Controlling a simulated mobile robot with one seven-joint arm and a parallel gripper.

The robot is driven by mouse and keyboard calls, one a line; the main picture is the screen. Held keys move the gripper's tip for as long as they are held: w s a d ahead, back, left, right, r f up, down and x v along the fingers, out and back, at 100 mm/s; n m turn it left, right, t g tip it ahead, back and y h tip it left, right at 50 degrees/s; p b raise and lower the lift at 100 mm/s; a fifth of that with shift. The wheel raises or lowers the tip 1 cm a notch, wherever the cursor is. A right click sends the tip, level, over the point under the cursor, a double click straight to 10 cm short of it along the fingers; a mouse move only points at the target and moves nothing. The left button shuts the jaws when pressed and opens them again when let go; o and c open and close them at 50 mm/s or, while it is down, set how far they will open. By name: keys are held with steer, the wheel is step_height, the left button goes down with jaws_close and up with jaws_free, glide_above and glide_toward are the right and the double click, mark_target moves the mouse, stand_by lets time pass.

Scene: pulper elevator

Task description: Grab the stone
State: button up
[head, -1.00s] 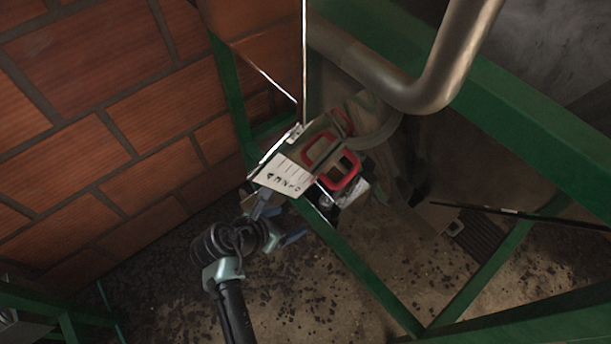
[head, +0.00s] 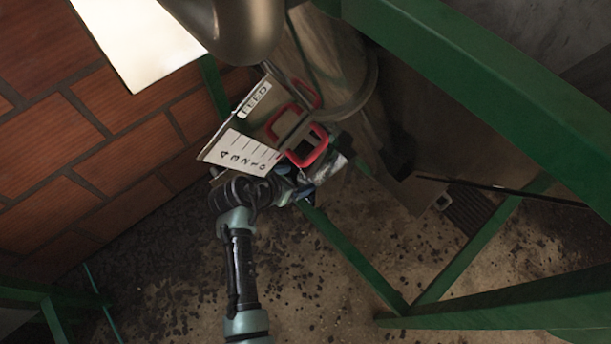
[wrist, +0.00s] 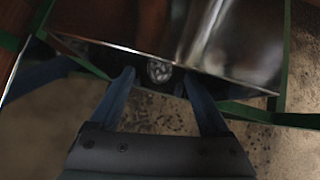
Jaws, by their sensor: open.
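A round, mottled grey stone (wrist: 159,71) shows in the wrist view, in a dark gap under the edge of a shiny metal chute. My gripper (wrist: 159,80) is open, with one blue finger at each side of the stone in the picture. The stone appears beyond or level with the fingertips; I cannot tell which. In the head view my gripper (head: 303,186) is partly hidden under the labelled metal box, and I cannot make out the stone there.
The metal box (head: 227,152) has a numbered white scale and red-rimmed handles. A metal chute (wrist: 235,45) lies just above the fingers. Green frame beams (head: 480,95) cross the right side. A brick wall (head: 60,180) stands at left. A pipe (head: 245,25) hangs above.

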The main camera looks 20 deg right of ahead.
steer(key=shift+b+x, duration=0.35)
steer(key=shift+x, duration=0.9)
steer(key=shift+r, duration=0.1)
jaws_close()
